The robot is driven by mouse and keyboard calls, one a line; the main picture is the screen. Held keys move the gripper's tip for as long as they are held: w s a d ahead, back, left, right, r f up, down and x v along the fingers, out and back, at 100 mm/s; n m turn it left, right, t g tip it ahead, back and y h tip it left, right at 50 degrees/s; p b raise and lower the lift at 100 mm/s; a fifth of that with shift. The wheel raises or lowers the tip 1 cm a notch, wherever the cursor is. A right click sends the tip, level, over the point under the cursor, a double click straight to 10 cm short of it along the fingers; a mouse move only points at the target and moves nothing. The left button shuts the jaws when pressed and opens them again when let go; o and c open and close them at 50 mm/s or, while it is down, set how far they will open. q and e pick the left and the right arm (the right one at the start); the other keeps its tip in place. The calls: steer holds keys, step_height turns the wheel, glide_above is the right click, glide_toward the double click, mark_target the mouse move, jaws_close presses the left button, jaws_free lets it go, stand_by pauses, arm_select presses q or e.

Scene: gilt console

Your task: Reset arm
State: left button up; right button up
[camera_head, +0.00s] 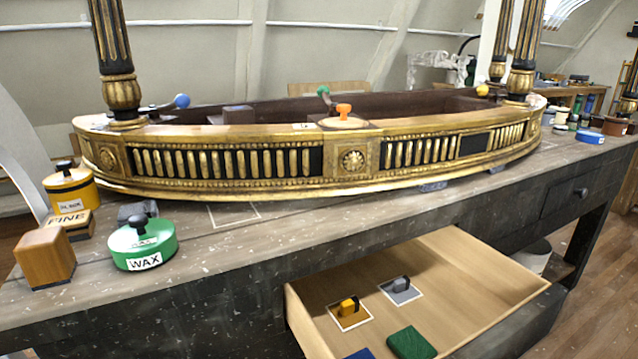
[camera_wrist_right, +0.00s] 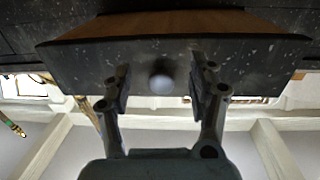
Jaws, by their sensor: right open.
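My right gripper (camera_wrist_right: 161,80) shows in the right wrist view. Its two fingers are apart and nothing is held. A pale round knob (camera_wrist_right: 161,84) on a dark, speckled drawer front (camera_wrist_right: 250,58) appears in the gap between the fingers; I cannot tell how far beyond the fingertips it is. In the head view the drawer (camera_head: 440,265) of the workbench is pulled open. Neither gripper shows in the head view, and my left gripper is in no view.
A gilt console (camera_head: 352,160) fills the bench (camera_head: 240,232). A green wax tin (camera_head: 142,243), a yellow tin (camera_head: 70,190) and a wooden block (camera_head: 44,258) stand at left.

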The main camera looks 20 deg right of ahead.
steer(key=s+a+f+g, duration=0.1)
steer(key=a+f+g, duration=0.15)
steer(key=f, duration=0.45)
steer(key=s+a+f+g+h, duration=0.1)
steer(key=f+g, duration=0.2)
steer(key=f, duration=0.4)
steer(key=s+a+f+g, duration=0.1)
steer(key=s+f+g, duration=0.15)
steer(key=f, duration=0.45)
steer(key=s+a+f+g, duration=0.1)
steer(key=s+f+g, duration=0.3)
steer(key=s, duration=0.4)
steer(key=s+a+f+g, duration=0.1)
steer(key=s+f+g, duration=0.3)
steer(key=s, duration=0.4)
steer(key=shift+s+a+n+g, duration=0.25)
steer(key=shift+a+n+g, duration=0.05)
steer(key=shift+g, duration=0.3)
steer(key=shift+f, duration=0.1)
steer(key=shift+c, duration=0.2)
